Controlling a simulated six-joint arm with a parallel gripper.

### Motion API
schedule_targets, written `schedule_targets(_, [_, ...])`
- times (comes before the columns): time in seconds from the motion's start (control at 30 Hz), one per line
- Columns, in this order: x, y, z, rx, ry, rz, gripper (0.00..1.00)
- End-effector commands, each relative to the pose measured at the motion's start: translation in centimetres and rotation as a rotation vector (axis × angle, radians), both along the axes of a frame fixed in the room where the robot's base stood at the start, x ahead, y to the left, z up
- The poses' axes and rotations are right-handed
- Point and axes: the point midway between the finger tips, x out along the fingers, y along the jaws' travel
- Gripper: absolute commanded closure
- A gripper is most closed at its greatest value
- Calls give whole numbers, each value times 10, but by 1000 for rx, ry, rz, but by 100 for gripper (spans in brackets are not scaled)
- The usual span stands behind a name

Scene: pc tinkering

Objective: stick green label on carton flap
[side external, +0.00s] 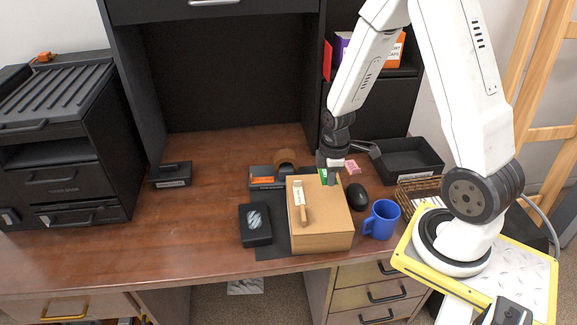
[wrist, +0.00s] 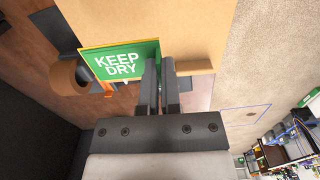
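The tan carton (side external: 325,238) stands near the front of the desk; its cardboard (wrist: 150,18) fills the upper middle of the wrist view. The green label (wrist: 118,62), printed KEEP DRY, has a yellow edge and lies across the carton's edge in that view. In the side view the label (side external: 323,176) is a small green patch at the carton's far edge. My gripper (wrist: 161,65) is nearly closed, with the label's right end at its fingertips, apparently pinched. In the side view my gripper (side external: 331,178) points down there. Whether the label touches the carton is unclear.
A wooden-handled tool (side external: 302,205) lies on the carton. A tape dispenser (side external: 284,160) stands behind it, a black box (side external: 255,225) to its left.

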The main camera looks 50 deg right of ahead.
Motion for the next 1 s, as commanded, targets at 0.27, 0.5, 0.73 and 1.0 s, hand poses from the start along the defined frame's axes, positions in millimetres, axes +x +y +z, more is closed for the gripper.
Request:
schedule_targets(0.27, [0, 0, -24, 0, 1, 0, 100])
schedule_targets(0.5, [0, 0, -44, 0, 1, 0, 100])
schedule_targets(0.73, [0, 0, -58, 1, 1, 0, 100])
schedule_targets(1.0, [0, 0, -63, 0, -1, 0, 100])
